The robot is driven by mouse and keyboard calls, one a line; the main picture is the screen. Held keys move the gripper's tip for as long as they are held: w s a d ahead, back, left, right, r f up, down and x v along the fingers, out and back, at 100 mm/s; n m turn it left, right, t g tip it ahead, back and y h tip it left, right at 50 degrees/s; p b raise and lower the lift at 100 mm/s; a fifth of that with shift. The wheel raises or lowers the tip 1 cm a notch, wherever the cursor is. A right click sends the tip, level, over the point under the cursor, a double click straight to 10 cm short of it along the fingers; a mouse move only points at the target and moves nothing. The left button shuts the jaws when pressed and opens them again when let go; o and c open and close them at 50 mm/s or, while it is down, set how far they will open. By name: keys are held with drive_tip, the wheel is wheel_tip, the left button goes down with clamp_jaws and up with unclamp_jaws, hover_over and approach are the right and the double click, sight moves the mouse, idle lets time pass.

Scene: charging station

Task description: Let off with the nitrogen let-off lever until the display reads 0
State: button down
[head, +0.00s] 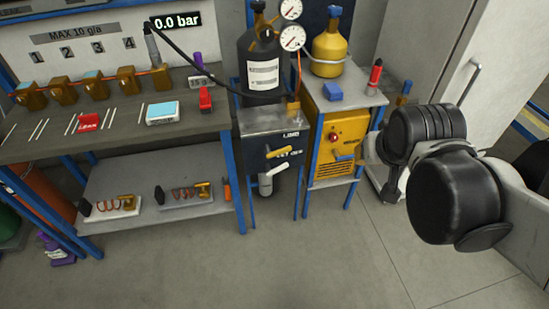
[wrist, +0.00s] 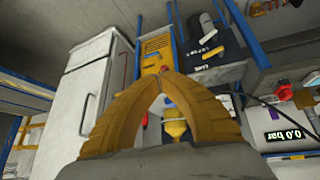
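The display (head: 176,21) above the bench reads 0.0 bar; it also shows upside down in the wrist view (wrist: 284,135). A dark valve box (head: 268,128) stands below the black gas cylinder. On its front are a yellow lever (head: 278,153) and a pale lever (head: 279,169), both tilted. Small labels sit beside them, too blurred to tell surely which lever is the let-off. My gripper (head: 368,150) is right of the box, in front of the yellow unit, apart from both levers. In the wrist view its yellow fingers (wrist: 170,76) meet at the tips, with nothing between them.
The black cylinder (head: 262,62) with two gauges stands on the box. A bench (head: 110,128) is at left, a white cabinet (head: 500,60) at right. The front floor is clear.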

drive_tip(key=w+a+f+n, duration=0.2)
drive_tip(key=w+a, duration=0.2)
drive_tip(key=w, duration=0.4)
drive_tip(key=n+t+h+p, duration=0.1)
drive_tip(key=n+t+p, duration=0.2)
hover_over(280, 167)
drive_tip(key=s+a, duration=0.1)
drive_tip(key=s, duration=0.6)
wheel_tip(280, 167, down, 28)
drive_tip(key=b+x, duration=0.3)
drive_tip(key=x, duration=0.6)
drive_tip(key=shift+f+b, duration=0.1)
drive_tip(key=shift+b, duration=0.3)
drive_tip(key=shift+a, duration=0.1)
